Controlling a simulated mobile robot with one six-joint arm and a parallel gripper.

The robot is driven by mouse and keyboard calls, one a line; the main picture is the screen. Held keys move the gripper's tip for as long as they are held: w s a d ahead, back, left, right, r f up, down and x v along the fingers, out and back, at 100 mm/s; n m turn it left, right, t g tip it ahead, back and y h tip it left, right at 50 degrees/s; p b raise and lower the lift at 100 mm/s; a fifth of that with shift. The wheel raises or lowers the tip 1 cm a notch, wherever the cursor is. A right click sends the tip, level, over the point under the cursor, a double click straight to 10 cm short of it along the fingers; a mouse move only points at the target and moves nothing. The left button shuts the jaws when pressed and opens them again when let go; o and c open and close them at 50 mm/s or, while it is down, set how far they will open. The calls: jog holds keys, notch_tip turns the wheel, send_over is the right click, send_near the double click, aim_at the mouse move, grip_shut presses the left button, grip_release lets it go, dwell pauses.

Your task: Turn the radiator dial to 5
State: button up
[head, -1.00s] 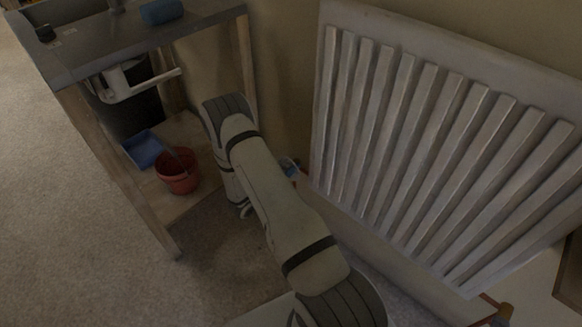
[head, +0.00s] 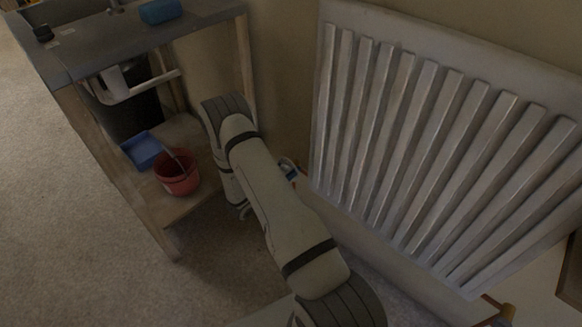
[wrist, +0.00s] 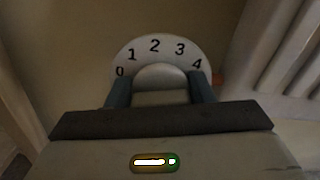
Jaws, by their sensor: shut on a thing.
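The radiator dial (wrist: 160,50) shows in the wrist view as a pale round plate marked 0, 1, 2, 3 and 4 along its upper edge. A 5 is not visible. A rounded pale knob (wrist: 160,76) sits at its middle; I cannot make out a pointer on it. My gripper (wrist: 161,92) is shut on the knob, with one blue-grey finger on each side. The white ribbed radiator (head: 440,150) fills the right of the head view. There, my arm hides most of the gripper and dial area.
A wooden bench (head: 75,65) stands at the left, with a blue block (head: 160,11) on top. A red bucket (head: 177,181) and a blue tray (head: 141,150) are on its lower shelf. Carpet (head: 60,190) is clear at the far left.

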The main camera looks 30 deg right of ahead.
jog(key=shift+w+a+f, duration=0.15)
jog(key=shift+w+a, duration=0.05)
jog(key=shift+w, duration=0.05)
jog(key=o, duration=0.8)
jog(key=shift+o, duration=0.6)
jog(key=shift+d, duration=0.1)
jog(key=p+v, duration=0.2)
jog(key=v, duration=0.6)
jog(key=shift+d, duration=0.1)
